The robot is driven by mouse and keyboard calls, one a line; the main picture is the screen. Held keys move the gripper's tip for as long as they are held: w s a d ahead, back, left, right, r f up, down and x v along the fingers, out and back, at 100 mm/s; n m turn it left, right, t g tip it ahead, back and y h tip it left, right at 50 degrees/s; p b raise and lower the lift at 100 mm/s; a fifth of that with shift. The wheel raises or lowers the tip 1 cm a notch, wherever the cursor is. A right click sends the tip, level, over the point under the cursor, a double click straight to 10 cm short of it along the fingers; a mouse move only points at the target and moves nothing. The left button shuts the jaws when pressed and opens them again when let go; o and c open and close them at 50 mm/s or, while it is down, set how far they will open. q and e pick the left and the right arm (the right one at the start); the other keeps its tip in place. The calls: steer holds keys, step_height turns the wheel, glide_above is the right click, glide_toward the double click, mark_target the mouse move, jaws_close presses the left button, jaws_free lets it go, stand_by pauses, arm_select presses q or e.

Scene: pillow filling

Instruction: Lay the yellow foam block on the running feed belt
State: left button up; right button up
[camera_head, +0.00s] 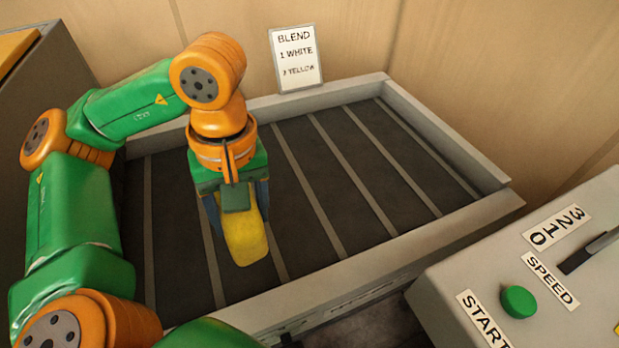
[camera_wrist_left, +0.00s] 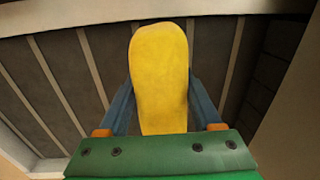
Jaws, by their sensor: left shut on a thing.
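The yellow foam block (camera_head: 245,238) is in my left gripper (camera_head: 236,205), over the left part of the feed belt (camera_head: 330,190). In the left wrist view the block (camera_wrist_left: 160,75) sits between the two blue fingers of the left gripper (camera_wrist_left: 160,105), which is shut on it. The belt is dark with pale cross slats, and it also shows behind the block in the left wrist view (camera_wrist_left: 70,60). I cannot tell whether the block touches the belt. My right gripper is not in view.
A grey rim (camera_head: 440,130) runs around the belt. At the right is a control box (camera_head: 450,270) with a green START button (camera_head: 519,301) and a speed lever (camera_head: 588,254). The belt's right part is bare.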

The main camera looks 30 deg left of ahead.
arm_select(q)
steer(key=w+f, duration=0.3)
steer(key=w, duration=0.1)
steer(key=w+f, duration=0.4)
steer(key=w, duration=0.1)
steer(key=w+a+f, duration=0.1)
steer(key=w+f, duration=0.3)
steer(key=w, duration=0.1)
steer(key=shift+w+a, duration=0.1)
steer(key=shift+w, duration=0.05)
step_height(320, 180, down, 2)
steer(key=shift+f+p, duration=0.25)
steer(key=shift+p, duration=0.25)
steer(key=shift+f, duration=0.25)
steer(key=shift+f+b, duration=0.65)
steer(key=shift+b, duration=0.05)
steer(key=o, duration=1.4)
steer(key=shift+r, duration=0.1)
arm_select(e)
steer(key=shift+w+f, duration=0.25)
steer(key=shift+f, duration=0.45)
